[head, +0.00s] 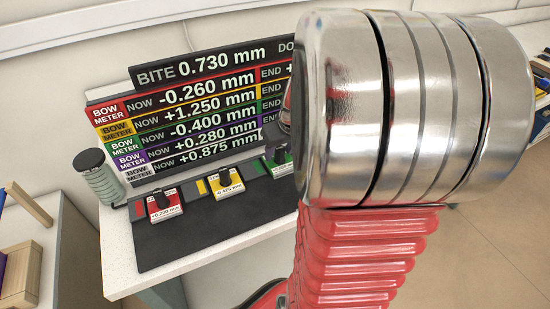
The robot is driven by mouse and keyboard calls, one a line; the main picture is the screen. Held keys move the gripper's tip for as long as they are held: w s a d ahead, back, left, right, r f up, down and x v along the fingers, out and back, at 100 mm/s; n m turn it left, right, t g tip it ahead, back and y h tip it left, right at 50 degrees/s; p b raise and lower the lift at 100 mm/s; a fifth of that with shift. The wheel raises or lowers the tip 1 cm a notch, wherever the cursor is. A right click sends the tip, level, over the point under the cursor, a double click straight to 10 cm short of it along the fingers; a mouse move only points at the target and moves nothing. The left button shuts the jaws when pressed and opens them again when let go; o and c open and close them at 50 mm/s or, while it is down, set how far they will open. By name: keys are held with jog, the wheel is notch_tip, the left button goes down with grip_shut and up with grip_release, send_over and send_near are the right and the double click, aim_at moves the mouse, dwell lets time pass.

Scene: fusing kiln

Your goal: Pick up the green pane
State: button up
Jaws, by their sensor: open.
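A green pane (282,168) with a black knob on top lies at the right of a row on the dark bench mat, partly hidden by my arm. A yellow pane (226,191) with a black knob and a label reading -0.475 mm lies left of it. A red pane (165,211) with a black knob and a label reading +0.200 mm lies further left. My large silver and red arm fills the middle right. A small dark part shows at its left edge, above the green pane, but I cannot make out gripper fingers. My gripper appears hidden behind the arm.
A display board (190,105) with coloured bow meter rows stands behind the panes. Wooden pieces (20,272) lie at far left. The front of the dark mat (215,232) is clear.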

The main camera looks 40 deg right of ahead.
jog(key=shift+c, duration=0.2)
grip_shut()
dwell(0.6)
